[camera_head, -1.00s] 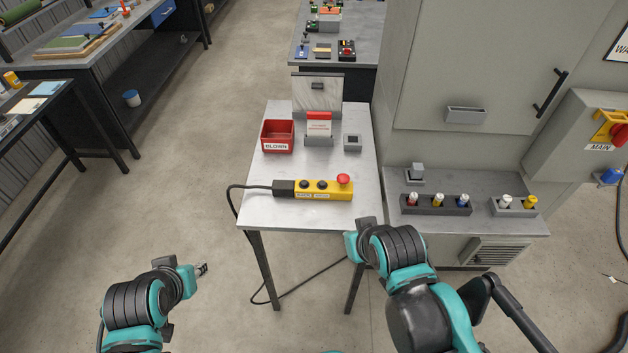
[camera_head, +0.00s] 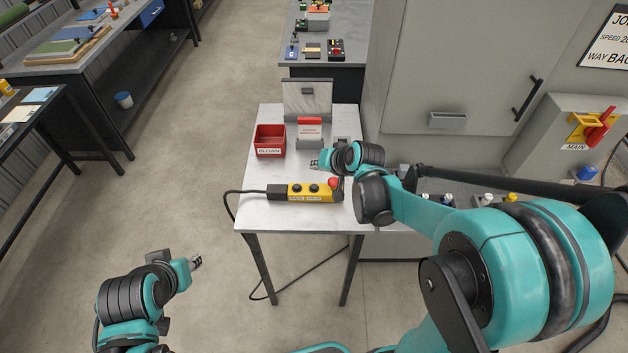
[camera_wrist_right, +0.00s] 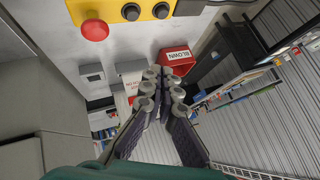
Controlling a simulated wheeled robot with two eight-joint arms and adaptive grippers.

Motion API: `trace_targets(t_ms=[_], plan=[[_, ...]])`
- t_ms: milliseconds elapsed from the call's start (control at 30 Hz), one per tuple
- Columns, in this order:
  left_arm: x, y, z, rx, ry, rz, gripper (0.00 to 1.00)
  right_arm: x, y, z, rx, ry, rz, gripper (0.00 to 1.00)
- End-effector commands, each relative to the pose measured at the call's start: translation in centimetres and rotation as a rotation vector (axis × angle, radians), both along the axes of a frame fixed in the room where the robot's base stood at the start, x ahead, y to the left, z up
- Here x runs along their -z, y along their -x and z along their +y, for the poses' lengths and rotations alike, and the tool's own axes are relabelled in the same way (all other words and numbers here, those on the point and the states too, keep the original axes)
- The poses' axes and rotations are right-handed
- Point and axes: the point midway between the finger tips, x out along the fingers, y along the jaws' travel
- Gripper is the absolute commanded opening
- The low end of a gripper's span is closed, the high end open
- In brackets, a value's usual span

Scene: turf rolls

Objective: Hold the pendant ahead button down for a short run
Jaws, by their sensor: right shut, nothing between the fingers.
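The yellow pendant (camera_head: 309,192) lies on the small grey table (camera_head: 275,215), with two black buttons and a red mushroom button (camera_head: 333,183). Its black cable end points left. The button labels are too small to read. My right gripper (camera_head: 314,164) is over the table, just behind the pendant and apart from it, shut and empty. In the right wrist view the shut fingers (camera_wrist_right: 162,92) point away from the pendant (camera_wrist_right: 147,8), which shows at the top edge. My left gripper (camera_head: 197,263) is low at the left, off the table; its jaws are too small to judge.
A red BLOWN bin (camera_head: 270,141), a white card in a grey holder (camera_head: 310,134) and a small grey block stand behind the pendant. A grey cabinet (camera_head: 445,70) rises at the right. My right forearm covers part of the switch shelf.

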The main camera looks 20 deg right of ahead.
Motion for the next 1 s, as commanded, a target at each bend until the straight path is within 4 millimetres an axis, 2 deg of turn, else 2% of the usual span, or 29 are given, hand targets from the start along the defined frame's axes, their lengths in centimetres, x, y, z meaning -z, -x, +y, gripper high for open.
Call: trace_targets(t_ms=[100,233,667,867,1000], plan=[[-0.8,0.0,0.0,0.000,0.000,0.000,0.33,0.6,-2.1,-0.3,0.024,-0.045,-0.007,0.00],[-0.9,0.0,0.0,0.000,0.000,0.000,0.33,1.1,-2.9,-0.5,0.034,-0.067,-0.011,0.00],[-0.7,0.0,0.0,0.000,0.000,0.000,0.33,1.4,-3.0,-0.5,0.035,-0.069,-0.011,0.00],[0.3,0.0,0.0,0.000,0.000,0.000,0.33,2.7,-3.0,-0.5,0.034,-0.068,-0.011,0.00],[1.7,0.0,0.0,0.000,0.000,0.000,0.33,4.4,-3.0,-0.5,0.034,-0.068,-0.011,0.00]])
